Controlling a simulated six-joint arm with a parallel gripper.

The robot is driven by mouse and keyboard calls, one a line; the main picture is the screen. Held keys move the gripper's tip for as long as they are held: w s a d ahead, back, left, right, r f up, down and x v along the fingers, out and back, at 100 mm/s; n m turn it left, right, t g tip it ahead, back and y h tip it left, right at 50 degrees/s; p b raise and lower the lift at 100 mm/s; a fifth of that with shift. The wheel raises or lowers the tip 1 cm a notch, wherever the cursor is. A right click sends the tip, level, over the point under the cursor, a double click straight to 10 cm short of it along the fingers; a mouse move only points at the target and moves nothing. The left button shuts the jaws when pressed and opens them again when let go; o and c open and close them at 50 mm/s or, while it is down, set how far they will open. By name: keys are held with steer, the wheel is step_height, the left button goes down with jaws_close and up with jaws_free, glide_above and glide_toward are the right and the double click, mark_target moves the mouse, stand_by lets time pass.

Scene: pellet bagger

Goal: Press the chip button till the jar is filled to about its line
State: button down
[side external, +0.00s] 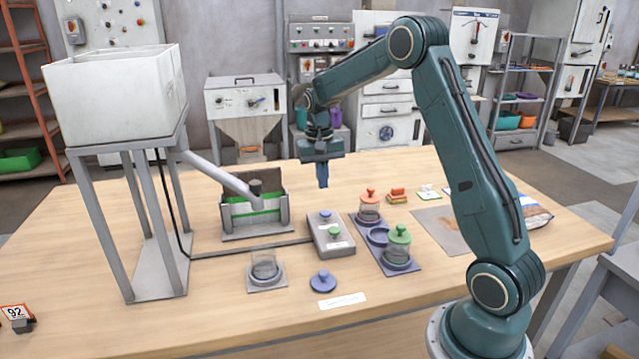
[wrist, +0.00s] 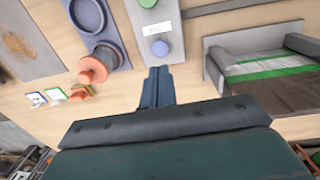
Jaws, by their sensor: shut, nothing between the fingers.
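A grey control box (side external: 331,248) stands mid-table with a blue-purple button (side external: 325,215) and a green button (side external: 335,232). The box (wrist: 156,24) and blue-purple button (wrist: 160,48) also show in the wrist view, just beyond my fingertips. My gripper (side external: 322,184) is shut and empty, pointing down above the table behind the box, apart from both buttons. A clear jar (side external: 265,263) stands open on a small grey pad at the front; I see no clear contents, and its line is too small to make out.
A white hopper (side external: 115,90) on a stand has a chute (side external: 220,175) sloping to a grey bin with a green stripe (side external: 250,217). A blue lid (side external: 323,280) lies beside the jar. A tray (side external: 383,240) with orange- and green-lidded jars stands right of the box.

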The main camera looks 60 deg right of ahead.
mark_target(325, 212)
steer(key=f, duration=0.7)
steer(key=shift+s+f, duration=0.1)
steer(key=shift+s, duration=0.15)
steer(key=shift+f, duration=0.9)
steer(key=shift+s+f, duration=0.15)
stand_by(1.4)
step_height(325, 212, up, 14)
steer(key=w, duration=0.1)
steer(key=shift+w+r, duration=0.15)
steer(key=shift+r, duration=0.1)
stand_by(0.6)
steer(key=shift+a+r, duration=0.1)
steer(key=shift+a, duration=0.1)
